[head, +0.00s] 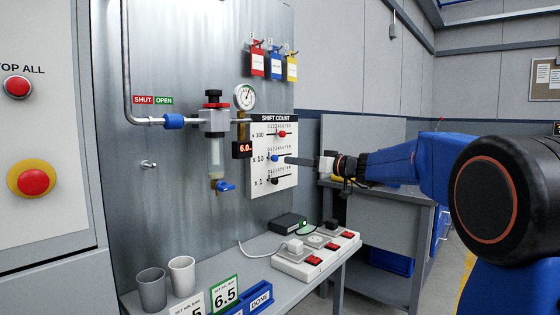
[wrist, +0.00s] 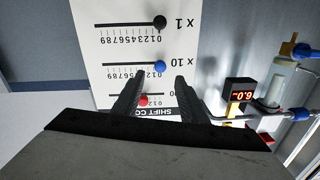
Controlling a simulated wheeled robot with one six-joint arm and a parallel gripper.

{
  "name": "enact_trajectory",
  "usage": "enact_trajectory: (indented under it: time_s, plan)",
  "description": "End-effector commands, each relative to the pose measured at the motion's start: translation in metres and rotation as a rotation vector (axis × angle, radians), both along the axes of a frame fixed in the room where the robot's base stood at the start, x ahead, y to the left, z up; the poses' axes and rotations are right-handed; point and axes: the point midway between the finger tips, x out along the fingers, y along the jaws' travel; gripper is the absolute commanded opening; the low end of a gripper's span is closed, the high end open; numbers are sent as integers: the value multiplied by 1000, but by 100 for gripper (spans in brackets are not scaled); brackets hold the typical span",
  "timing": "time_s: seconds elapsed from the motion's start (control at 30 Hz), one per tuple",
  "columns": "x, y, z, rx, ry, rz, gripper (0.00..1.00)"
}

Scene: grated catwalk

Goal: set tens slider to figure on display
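The white SHIFT COUNT board (head: 287,190) has three slider rows. Its x10 row carries a blue knob (head: 275,158), at the left, zero end of its scale; this knob also shows in the wrist view (wrist: 160,66), where the board appears upside down. A red knob (head: 281,133) is on the x100 row and a black knob (head: 275,180) on the x1 row, at its zero end. The small display (head: 243,149) shows red digits that look like 6.0. My gripper (wrist: 159,75) is open and empty, its fingertips either side of the blue knob's line; contact cannot be told.
A gauge (head: 244,97) and a valve with a blue handle (head: 225,186) are left of the board. A grey shelf below holds a switched power strip (head: 300,265), two cups and number cards, one reading 6.5 (head: 225,294). The air before the board is clear.

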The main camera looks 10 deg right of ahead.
Motion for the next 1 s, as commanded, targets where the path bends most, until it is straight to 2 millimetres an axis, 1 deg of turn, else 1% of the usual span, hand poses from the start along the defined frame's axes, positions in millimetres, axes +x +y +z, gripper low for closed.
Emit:
enact_trajectory:
  time_s: [0.03,0.2,0.4,0.6,0.9,0.97,1.0]
  plan:
    - [8,7,-1,0,1,3,39]
    - [31,25,-1,0,1,2,39]
    - [51,41,0,-1,1,1,39]
    - [60,49,0,-1,1,0,39]
    - [61,49,0,0,0,0,39]
    - [61,49,0,0,0,0,24]
    - [61,49,0,0,0,0,15]
